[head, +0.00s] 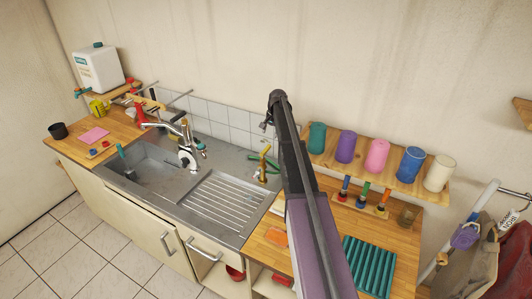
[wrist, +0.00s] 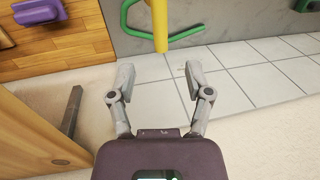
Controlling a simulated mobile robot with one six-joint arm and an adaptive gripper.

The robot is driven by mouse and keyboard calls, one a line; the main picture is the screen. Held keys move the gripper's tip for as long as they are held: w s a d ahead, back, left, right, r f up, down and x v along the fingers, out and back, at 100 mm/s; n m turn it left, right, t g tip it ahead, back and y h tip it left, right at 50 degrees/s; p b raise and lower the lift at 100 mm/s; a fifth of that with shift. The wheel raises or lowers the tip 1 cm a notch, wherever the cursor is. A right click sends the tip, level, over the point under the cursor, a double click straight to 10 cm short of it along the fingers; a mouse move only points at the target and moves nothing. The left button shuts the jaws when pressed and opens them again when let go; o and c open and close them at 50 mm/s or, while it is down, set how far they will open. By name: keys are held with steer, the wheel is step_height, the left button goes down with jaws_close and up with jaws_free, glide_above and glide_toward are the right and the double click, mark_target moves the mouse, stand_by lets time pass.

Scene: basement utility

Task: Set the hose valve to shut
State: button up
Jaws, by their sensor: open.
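A yellow-brass valve (head: 264,161) stands at the right end of the steel counter, against the tiled splashback, with a green hose (head: 257,182) at it. In the wrist view a yellow bar of it (wrist: 159,24) comes in from the top edge, with the curved green piece (wrist: 184,37) beside and behind it. My gripper (wrist: 160,76) is open and empty. Its fingertips are either side of the bar's line, just short of its near end. I cannot tell the valve's setting. In the head view my arm hides most of the gripper.
A steel sink with a chrome tap (head: 184,142) lies left of the valve. A wooden shelf (head: 405,181) with several coloured cups is to the right. Below it stand a small peg rack (head: 361,203) and a teal ribbed tray (head: 369,266). A wooden board (wrist: 38,132) is left of my gripper.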

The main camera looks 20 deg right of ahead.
mark_target(266, 149)
steer(key=shift+w+a+f+b, duration=0.2)
steer(key=shift+w+f+b, duration=0.05)
steer(key=shift+f+b, duration=1.35)
steer(key=shift+w+a+f+b, duration=0.2)
steer(key=shift+w+f+b, duration=0.1)
steer(key=shift+f+b, duration=1.3)
steer(key=shift+w+a+f+b, duration=0.2)
steer(key=shift+w+f+b, duration=0.05)
steer(key=shift+f+b, duration=1.35)
steer(key=shift+f, duration=0.15)
steer(key=shift+c, duration=0.3)
jaws_close()
